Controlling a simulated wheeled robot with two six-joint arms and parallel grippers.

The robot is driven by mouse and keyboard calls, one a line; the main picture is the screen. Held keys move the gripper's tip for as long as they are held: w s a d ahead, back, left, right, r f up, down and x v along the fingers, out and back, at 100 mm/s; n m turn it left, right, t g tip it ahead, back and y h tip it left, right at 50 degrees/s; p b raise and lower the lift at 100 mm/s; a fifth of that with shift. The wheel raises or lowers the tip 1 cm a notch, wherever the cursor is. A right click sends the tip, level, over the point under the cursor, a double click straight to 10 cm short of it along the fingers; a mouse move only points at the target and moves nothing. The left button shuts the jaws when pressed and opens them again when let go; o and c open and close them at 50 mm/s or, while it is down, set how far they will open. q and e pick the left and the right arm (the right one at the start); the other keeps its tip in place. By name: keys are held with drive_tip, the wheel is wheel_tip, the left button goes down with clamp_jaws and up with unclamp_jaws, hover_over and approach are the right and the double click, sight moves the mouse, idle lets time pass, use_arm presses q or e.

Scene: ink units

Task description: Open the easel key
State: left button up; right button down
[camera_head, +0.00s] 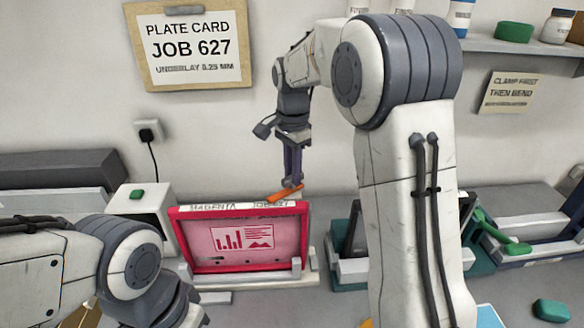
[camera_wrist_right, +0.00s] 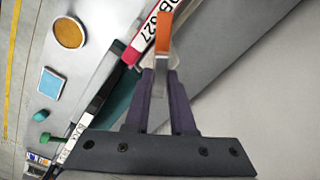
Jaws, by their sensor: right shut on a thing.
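The easel key is an orange lever (camera_head: 284,195) at the top of the easel, just behind the upper edge of the red frame marked MAGENTA JOB 627 (camera_head: 193,240). My right gripper (camera_head: 292,183) comes down from above and is shut on the orange key. In the right wrist view the key (camera_wrist_right: 163,33) lies between the fingertips (camera_wrist_right: 161,58), beside the red frame's labelled edge (camera_wrist_right: 145,32). The red frame stands upright on a pale ledge. My left arm shows at the lower left, with its gripper out of view.
A white box with a green button (camera_head: 136,194) stands left of the red frame. A dark-framed rack (camera_head: 347,268) stands to its right, partly behind my right arm. A green block (camera_head: 551,310) lies at the lower right. A plate card (camera_head: 192,45) hangs on the wall.

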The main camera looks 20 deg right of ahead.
drive_tip(key=m+p, duration=0.1)
drive_tip(key=m, duration=0.2)
drive_tip(key=shift+w+r, duration=0.1)
drive_tip(key=shift+r, duration=0.05)
drive_tip(key=shift+m, duration=1.7)
drive_tip(key=c, duration=0.8)
unclamp_jaws()
drive_tip(key=shift+o, duration=0.2)
wheel_tip(320, 180, up, 10)
drive_tip(key=b, duration=0.1)
drive_tip(key=shift+r, duration=0.15)
